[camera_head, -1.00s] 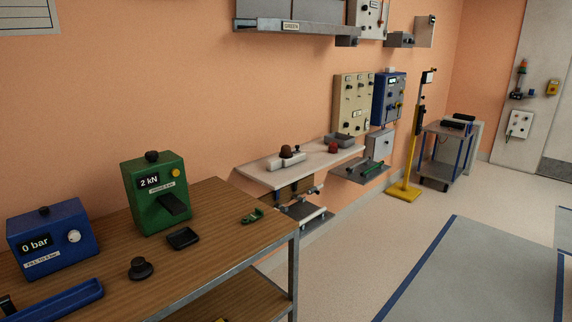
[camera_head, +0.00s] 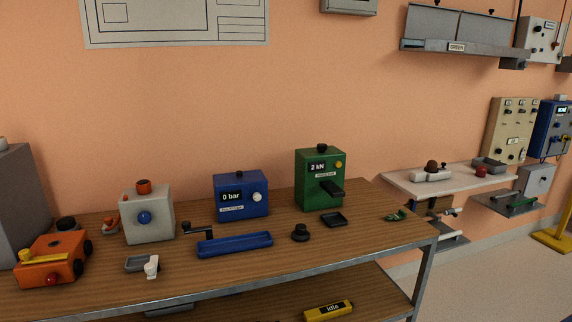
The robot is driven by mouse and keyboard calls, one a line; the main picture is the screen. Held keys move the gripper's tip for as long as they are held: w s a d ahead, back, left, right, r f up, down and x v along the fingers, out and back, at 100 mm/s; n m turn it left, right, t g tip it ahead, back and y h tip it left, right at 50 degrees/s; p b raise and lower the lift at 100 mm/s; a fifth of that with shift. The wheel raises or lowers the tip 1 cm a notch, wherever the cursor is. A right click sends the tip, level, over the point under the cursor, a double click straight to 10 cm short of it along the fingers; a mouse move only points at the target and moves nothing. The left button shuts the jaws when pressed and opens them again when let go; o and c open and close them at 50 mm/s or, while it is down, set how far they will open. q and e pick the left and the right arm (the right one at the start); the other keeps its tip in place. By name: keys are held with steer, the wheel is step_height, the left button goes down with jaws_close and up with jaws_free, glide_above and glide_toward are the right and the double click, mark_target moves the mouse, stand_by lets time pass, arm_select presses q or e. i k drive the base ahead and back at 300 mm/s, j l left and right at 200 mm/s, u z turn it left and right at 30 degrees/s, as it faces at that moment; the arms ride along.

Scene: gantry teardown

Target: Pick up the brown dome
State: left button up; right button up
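A brown dome (camera_head: 431,165) sits on a white block-like holder (camera_head: 432,176) on the pale wall shelf (camera_head: 462,182) at the right of the head view. It is small and far off, beyond the wooden bench. Whether it rests loosely or is fixed there cannot be told. A dark red dome-like object (camera_head: 481,172) sits farther right on the same shelf. Neither of my grippers shows in the view.
A long wooden bench (camera_head: 365,240) fills the foreground, with a green 2 kN device (camera_head: 307,180), a blue 0 bar device (camera_head: 228,204), a grey box (camera_head: 158,205) and an orange device (camera_head: 40,270). Open floor (camera_head: 500,285) lies at the lower right.

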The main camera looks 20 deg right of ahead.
mark_target(431, 166)
steer(key=i+l+u, duration=0.1)
steer(key=l, duration=0.4)
steer(key=i+l+u, duration=0.1)
steer(key=l, duration=0.4)
steer(key=i+l+u, duration=0.15)
steer(key=l, duration=0.35)
steer(key=i+l+u, duration=0.1)
steer(key=l, duration=0.45)
steer(key=i+l+u, duration=0.1)
steer(key=l, duration=0.4)
steer(key=i, duration=0.05)
